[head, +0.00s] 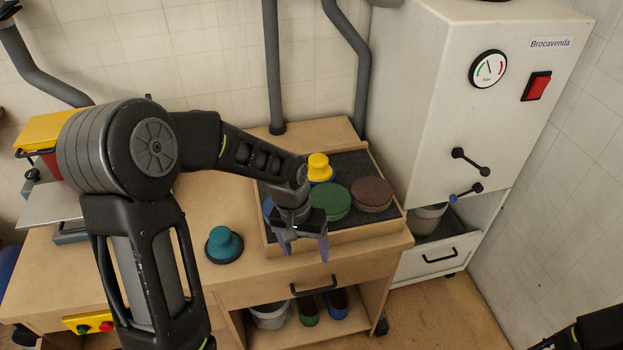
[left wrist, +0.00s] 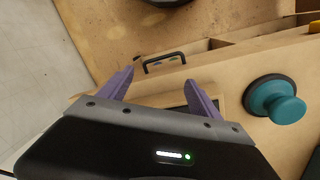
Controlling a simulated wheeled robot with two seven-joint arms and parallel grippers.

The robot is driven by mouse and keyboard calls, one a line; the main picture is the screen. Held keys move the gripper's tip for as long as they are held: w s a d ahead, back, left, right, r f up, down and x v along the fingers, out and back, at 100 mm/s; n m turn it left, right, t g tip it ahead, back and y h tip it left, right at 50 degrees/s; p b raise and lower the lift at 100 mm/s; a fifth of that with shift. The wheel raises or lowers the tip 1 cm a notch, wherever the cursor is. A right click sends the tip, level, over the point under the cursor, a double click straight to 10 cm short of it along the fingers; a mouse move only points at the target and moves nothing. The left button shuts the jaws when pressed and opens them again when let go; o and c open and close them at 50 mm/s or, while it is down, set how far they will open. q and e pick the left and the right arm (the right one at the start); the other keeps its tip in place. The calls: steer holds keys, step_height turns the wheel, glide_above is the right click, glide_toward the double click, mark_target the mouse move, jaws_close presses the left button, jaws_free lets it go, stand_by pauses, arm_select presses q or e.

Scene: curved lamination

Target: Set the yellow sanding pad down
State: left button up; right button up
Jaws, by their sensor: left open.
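The yellow sanding pad (head: 319,165) has a yellow knob on a blue-edged base. It stands upright on the dark lining of the wooden tray (head: 372,234), near the tray's back left, partly behind my left arm. My left gripper (head: 304,250) is open and empty, pointing down at the tray's front edge, nearer the front than the yellow pad and apart from it. In the left wrist view its purple fingers (left wrist: 160,88) are spread with nothing between them. The yellow pad cannot be made out clearly there.
A green disc (head: 334,200) and a brown disc (head: 371,193) lie in the tray; something blue is mostly hidden behind my gripper. A teal pad (head: 223,244) stands on the bench left of the tray. Grey pipes rise behind; a white cabinet (head: 440,90) stands right.

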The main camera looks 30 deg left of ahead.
arm_select(q)
steer(key=s+d+f+h, duration=0.2)
steer(key=s+d+f, duration=1.4)
steer(key=f, duration=0.4)
steer(key=shift+s+d+f+h, duration=0.3)
steer(key=shift+s+d+f, duration=0.05)
steer(key=shift+d, duration=0.45)
